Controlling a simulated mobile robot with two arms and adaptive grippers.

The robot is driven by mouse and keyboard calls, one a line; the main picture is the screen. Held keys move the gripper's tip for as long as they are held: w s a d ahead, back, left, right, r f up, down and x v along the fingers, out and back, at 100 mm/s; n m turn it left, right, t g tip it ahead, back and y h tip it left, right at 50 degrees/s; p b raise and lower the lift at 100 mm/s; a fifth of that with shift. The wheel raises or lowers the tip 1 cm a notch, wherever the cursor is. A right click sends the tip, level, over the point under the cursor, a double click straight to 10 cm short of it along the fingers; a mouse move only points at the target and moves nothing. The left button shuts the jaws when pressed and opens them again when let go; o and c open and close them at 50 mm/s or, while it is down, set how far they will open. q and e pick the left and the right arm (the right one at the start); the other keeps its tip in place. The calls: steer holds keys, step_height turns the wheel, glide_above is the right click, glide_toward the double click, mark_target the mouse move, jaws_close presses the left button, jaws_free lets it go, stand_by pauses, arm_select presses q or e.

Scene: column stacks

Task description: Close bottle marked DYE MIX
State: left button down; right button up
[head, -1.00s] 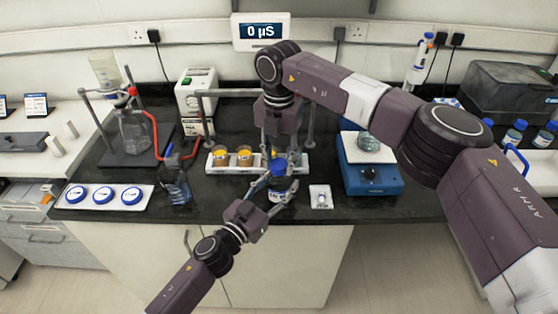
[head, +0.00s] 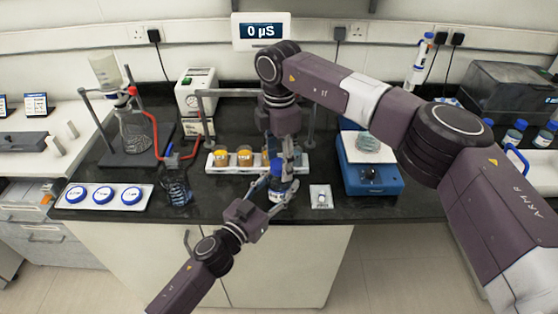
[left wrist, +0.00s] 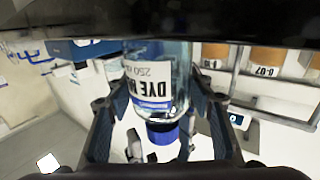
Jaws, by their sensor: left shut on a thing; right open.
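The bottle marked DYE MIX (left wrist: 152,85) is clear with a white label, and it shows inverted in the left wrist view. Its blue cap (left wrist: 163,133) is on the neck; how tight it is cannot be told. In the head view the bottle (head: 277,196) stands upright near the bench's front edge, cap (head: 276,167) up. My left gripper (head: 278,191) is shut around the bottle's body from the front. My right gripper (head: 286,162) points down at the cap, open, its fingers close around or beside it. Any contact with the cap is hidden.
A white rack (head: 218,170) with orange-topped jars stands just behind. A small white tray (head: 320,203) and a blue balance (head: 375,187) are to the right.

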steer(key=shift+r, duration=0.1)
step_height(320, 180, up, 12)
stand_by(0.4)
arm_select(q)
steer(key=c, duration=0.9)
jaws_free()
steer(key=shift+o, duration=0.2)
steer(key=shift+s+a, duration=0.1)
steer(key=v, duration=1.1)
steer(key=shift+s+a, duration=0.2)
steer(key=shift+s, duration=0.1)
